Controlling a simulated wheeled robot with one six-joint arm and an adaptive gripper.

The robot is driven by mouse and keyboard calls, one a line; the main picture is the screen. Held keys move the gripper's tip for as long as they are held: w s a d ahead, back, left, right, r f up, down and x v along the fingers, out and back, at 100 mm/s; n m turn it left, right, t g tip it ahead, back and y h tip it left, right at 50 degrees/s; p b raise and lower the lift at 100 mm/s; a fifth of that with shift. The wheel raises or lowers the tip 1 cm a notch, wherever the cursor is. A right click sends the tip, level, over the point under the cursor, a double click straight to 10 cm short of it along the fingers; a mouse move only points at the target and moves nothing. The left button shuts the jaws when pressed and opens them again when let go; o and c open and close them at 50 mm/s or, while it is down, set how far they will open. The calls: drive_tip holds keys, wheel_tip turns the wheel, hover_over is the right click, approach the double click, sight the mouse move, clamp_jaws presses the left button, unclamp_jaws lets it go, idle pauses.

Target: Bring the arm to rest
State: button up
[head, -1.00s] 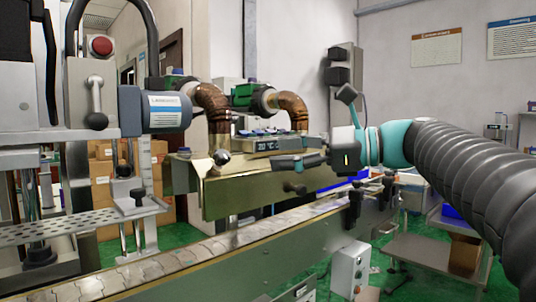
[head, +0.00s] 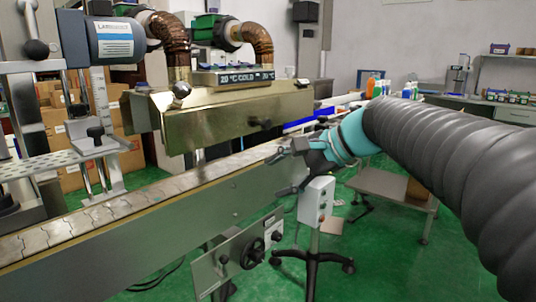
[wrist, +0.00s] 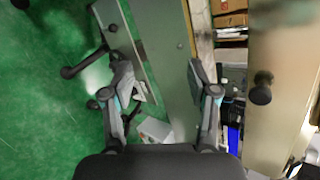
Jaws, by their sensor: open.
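My gripper (head: 274,174) is open and empty at the end of my arm, which comes in from the right in the head view. Its fingers point left, beside the near side of the conveyor (head: 140,240). In the wrist view my gripper (wrist: 160,76) shows two spread fingers with nothing between them. The conveyor's side and the green floor lie beyond the fingers. I cannot tell how close the fingers are to the conveyor.
A brass-coloured heat tunnel (head: 215,122) with a display reading 20 °C COLD stands over the conveyor. A control box (head: 316,201) on a stand is just below my gripper. A handwheel (head: 252,252) sits lower on the machine. Green floor (head: 385,262) is open at lower right.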

drive_tip(key=s+d+f+n+h, duration=0.5)
drive_tip(key=s+d+f, duration=0.1)
drive_tip(key=s+f, duration=0.4)
drive_tip(key=s+d+f+n+h, duration=0.4)
drive_tip(key=s+d+f, duration=0.3)
drive_tip(key=s+f, duration=0.3)
drive_tip(key=shift+s+n+t+h, duration=0.3)
drive_tip(key=shift+s+n+h, duration=0.1)
drive_tip(key=shift+s, duration=0.5)
